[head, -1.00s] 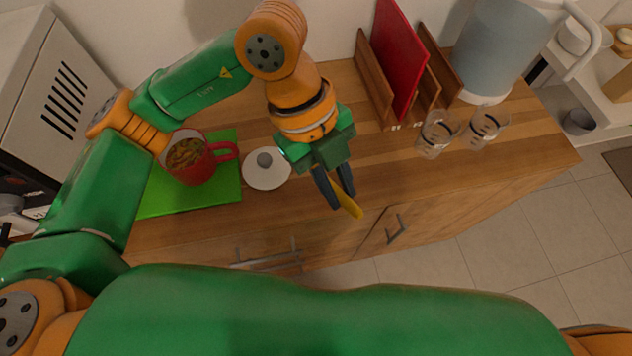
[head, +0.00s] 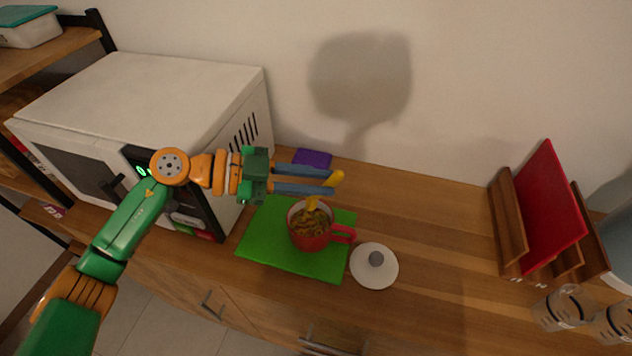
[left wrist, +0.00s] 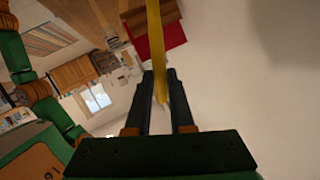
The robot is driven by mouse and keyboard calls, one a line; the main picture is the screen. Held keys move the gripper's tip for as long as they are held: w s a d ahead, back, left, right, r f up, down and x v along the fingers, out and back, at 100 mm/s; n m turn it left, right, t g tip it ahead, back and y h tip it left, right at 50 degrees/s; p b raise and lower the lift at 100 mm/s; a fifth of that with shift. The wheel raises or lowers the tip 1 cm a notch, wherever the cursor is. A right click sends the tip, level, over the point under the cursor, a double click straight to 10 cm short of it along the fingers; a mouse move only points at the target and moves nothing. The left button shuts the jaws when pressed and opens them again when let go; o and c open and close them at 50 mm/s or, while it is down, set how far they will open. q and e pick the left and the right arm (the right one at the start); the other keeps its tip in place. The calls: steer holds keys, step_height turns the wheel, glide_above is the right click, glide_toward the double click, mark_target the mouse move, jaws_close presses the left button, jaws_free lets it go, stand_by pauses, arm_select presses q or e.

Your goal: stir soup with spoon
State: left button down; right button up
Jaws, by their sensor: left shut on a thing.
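The red mug (head: 309,241) stands on the green mat (head: 262,248) and holds chunky brown-yellow soup (head: 313,223). My left gripper (head: 331,184) is shut on a yellow spoon (head: 339,176), above and behind the mug. The spoon's lower part hangs down at the mug's opening; I cannot tell how deep its tip goes into the soup. In the left wrist view the spoon (left wrist: 155,45) runs between the two dark fingers (left wrist: 160,85). My right gripper is out of view.
A white lid (head: 371,272) with a grey knob lies right of the mat. A microwave (head: 150,110) stands on the left, close to my arm. A purple item (head: 312,158) lies behind the mat. A rack with a red board (head: 550,210) and glasses stand right. The middle counter is clear.

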arm_select(q)
step_height(320, 180, down, 10)
steer(key=b, duration=0.7)
steer(key=shift+w+a+r, duration=0.2)
